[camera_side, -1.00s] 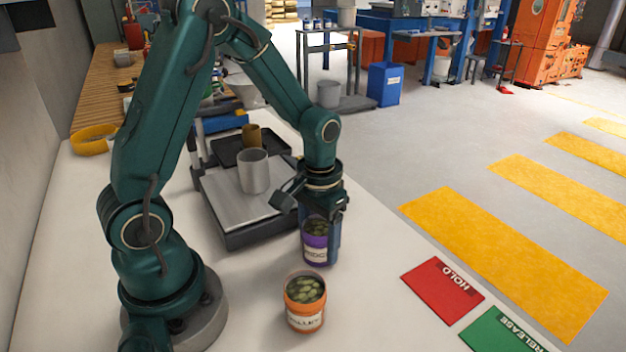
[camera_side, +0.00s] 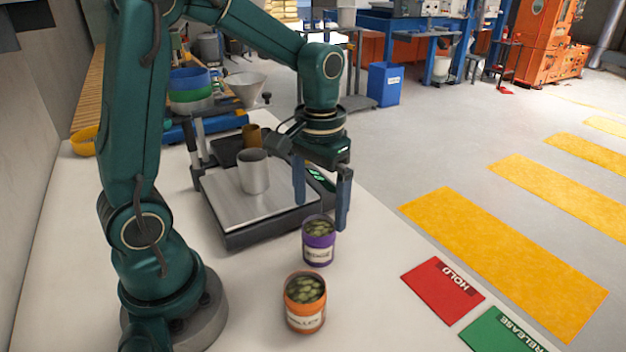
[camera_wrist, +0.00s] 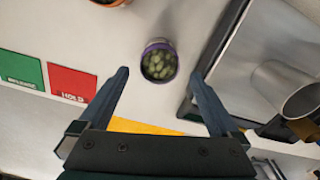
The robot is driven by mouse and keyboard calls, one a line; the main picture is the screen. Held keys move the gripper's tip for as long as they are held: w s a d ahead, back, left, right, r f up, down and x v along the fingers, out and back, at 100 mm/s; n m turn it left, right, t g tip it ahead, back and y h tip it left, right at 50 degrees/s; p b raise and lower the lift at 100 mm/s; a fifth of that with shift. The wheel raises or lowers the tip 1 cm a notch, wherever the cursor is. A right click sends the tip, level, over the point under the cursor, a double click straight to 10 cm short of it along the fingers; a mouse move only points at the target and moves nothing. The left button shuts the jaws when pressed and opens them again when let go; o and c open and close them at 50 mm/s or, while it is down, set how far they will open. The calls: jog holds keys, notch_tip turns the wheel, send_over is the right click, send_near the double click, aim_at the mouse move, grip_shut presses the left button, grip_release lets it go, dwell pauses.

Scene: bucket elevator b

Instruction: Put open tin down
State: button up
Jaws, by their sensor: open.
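The open tin is purple with a pale label and green contents; this purple tin (camera_side: 318,243) stands upright on the white table in front of the scale. It also shows in the wrist view (camera_wrist: 158,64), beyond and between my fingertips. My gripper (camera_side: 322,208) is open and empty above the tin, clear of it. Its two fingers also show in the wrist view (camera_wrist: 160,80), spread apart with nothing between them. A second open tin, orange with green contents (camera_side: 305,303), stands upright nearer the camera on the table.
A scale (camera_side: 240,205) with a grey metal cup (camera_side: 253,172) on its plate stands behind the purple tin. A brown cup (camera_side: 251,136) stands further back. A red HOLD card (camera_side: 442,288) and a green RELEASE card (camera_side: 507,331) lie at right. The front table area is largely clear.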

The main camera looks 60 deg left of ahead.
jog(key=s+d+r+m+t, duration=0.2)
jog(key=s+d+r+t, duration=0.2)
jog(key=s, duration=0.5)
notch_tip(320, 180, up, 2)
jog(key=shift+d+r+m+t, duration=0.2)
jog(key=shift+m+t, duration=0.2)
jog(key=shift+t, duration=0.4)
jog(key=shift+o, duration=0.2)
dwell(0.3)
